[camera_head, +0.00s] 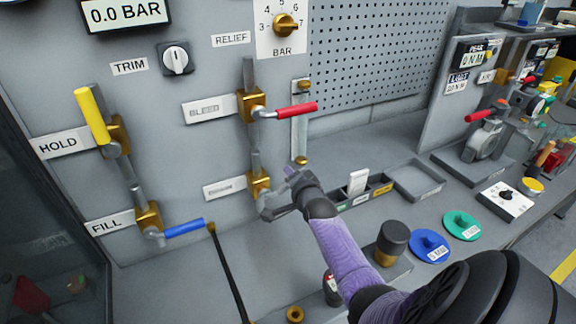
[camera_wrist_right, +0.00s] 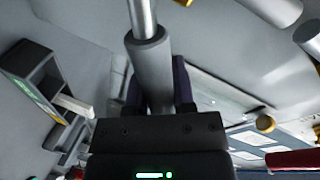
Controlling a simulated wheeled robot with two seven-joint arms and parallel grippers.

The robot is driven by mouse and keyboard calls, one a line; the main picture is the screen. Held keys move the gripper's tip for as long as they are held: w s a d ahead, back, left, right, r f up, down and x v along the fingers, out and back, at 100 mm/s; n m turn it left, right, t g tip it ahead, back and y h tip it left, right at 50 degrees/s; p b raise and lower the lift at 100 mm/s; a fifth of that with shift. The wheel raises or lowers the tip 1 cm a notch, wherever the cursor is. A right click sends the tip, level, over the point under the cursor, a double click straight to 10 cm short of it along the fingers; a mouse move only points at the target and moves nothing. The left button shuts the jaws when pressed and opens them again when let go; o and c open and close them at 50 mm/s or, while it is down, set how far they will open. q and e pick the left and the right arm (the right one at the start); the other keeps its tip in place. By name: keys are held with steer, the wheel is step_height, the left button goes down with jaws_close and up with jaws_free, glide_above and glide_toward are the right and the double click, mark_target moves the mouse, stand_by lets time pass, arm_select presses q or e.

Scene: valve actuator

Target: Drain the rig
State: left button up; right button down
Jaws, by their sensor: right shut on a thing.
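The drain valve (camera_head: 257,183) is a brass body low on the grey panel, beside a label that reads as DRAIN (camera_head: 224,188). My right gripper (camera_head: 284,194) is at this valve, shut on its grey handle; the fingers hide part of it in the head view. In the right wrist view the grey handle (camera_wrist_right: 150,65) runs between the dark fingers. The gauge display (camera_head: 125,13) reads 0.0 BAR. The red bleed handle (camera_head: 296,111) points right, the blue fill handle (camera_head: 184,228) points right, and the yellow hold handle (camera_head: 92,115) points up. My left gripper is not in view.
A vertical sight tube (camera_head: 299,125) stands just right of the valves. A narrow bin row (camera_head: 366,192) and grey tray (camera_head: 417,179) lie on the bench behind my right forearm. Blue (camera_head: 431,246) and green (camera_head: 462,225) discs lie right of it.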

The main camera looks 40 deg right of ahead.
steer(key=f+m+b, duration=0.1)
steer(key=f+m+y+b, duration=0.1)
steer(key=m, duration=0.1)
steer(key=f+m+y+b, duration=0.1)
steer(key=f+b, duration=0.1)
steer(key=shift+s+d+f+m, duration=0.1)
steer(key=shift+s+d+m, duration=0.05)
steer(key=shift+d+m, duration=0.15)
stand_by(0.5)
steer(key=c, duration=0.5)
jaws_free()
steer(key=shift+o, duration=0.3)
steer(key=p+v, duration=0.4)
steer(key=v, duration=0.6)
steer(key=shift+f, duration=0.15)
